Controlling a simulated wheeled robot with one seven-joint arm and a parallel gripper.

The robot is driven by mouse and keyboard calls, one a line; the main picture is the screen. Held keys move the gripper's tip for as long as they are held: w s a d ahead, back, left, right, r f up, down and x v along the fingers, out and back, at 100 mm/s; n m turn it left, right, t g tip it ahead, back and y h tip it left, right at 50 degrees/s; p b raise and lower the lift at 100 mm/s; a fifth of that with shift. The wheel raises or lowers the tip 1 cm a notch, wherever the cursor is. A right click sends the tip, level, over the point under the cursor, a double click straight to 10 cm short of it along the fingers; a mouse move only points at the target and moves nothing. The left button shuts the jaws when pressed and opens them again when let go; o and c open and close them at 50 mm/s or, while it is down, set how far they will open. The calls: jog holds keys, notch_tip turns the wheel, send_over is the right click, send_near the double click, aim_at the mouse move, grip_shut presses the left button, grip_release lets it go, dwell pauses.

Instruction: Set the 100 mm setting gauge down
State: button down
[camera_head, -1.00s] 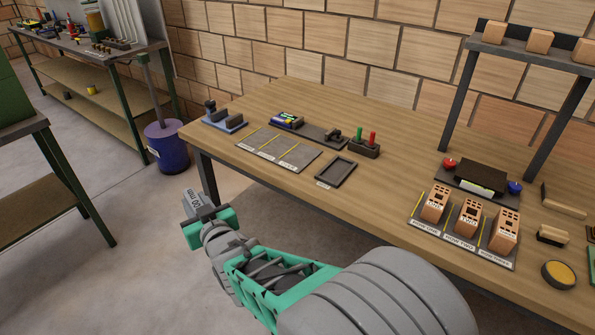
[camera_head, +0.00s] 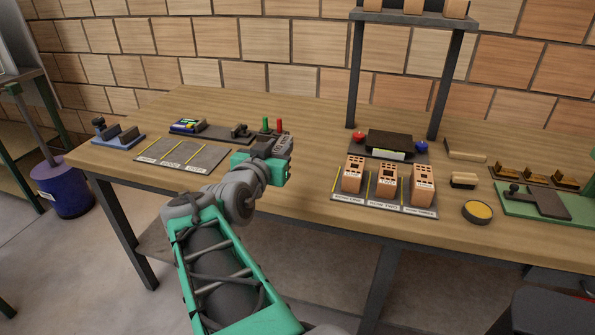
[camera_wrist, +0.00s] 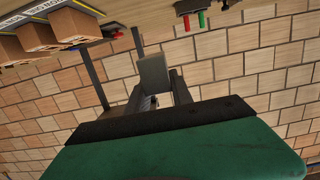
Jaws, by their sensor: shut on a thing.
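The setting gauge (camera_head: 281,146) is a grey block with a printed label, held at the tip of my gripper (camera_head: 266,160). In the wrist view the gauge (camera_wrist: 152,70) shows as a plain grey block between the two dark fingers (camera_wrist: 158,97), which are shut on it. In the head view the gauge appears over the wooden table (camera_head: 200,192), between the three-lane grey mat and the brick mat. Its height above the tabletop is hard to tell. The small dark tray seen earlier right of the grey mat is hidden behind my arm and gripper.
The grey mat (camera_head: 182,153) lies left of my gripper, empty. A holder with green and red pegs (camera_head: 272,127) stands just behind it. The brick mat (camera_head: 385,204) holds three orange bricks (camera_head: 388,182) to the right. A black block (camera_head: 389,141) and shelf posts (camera_head: 439,85) stand behind.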

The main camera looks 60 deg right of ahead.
jog(key=shift+d, duration=0.1)
jog(key=d+f, duration=0.3)
jog(key=d, duration=0.1)
jog(key=w+d+f, duration=0.1)
jog(key=d+f, duration=0.1)
jog(key=d, duration=0.2)
jog(key=w+d+f, duration=0.1)
jog(key=d+f, duration=0.2)
jog(key=d, duration=0.1)
jog(key=shift+d+f, duration=0.3)
jog(key=shift+d, duration=0.05)
jog(key=shift+w+d+f+b, duration=0.1)
jog(key=shift+d+f+b, duration=0.1)
jog(key=shift+f, duration=0.45)
jog(key=shift+d+f+b, duration=0.1)
jog(key=shift+f+b, duration=0.1)
jog(key=shift+f, duration=0.4)
jog(key=shift+w+d+f+b, duration=0.1)
jog(key=shift+d+f+b, duration=0.1)
jog(key=shift+f, duration=0.45)
jog(key=shift+f, duration=0.2)
jog(key=c, duration=1.1)
grip_release()
jog(key=shift+r, duration=0.1)
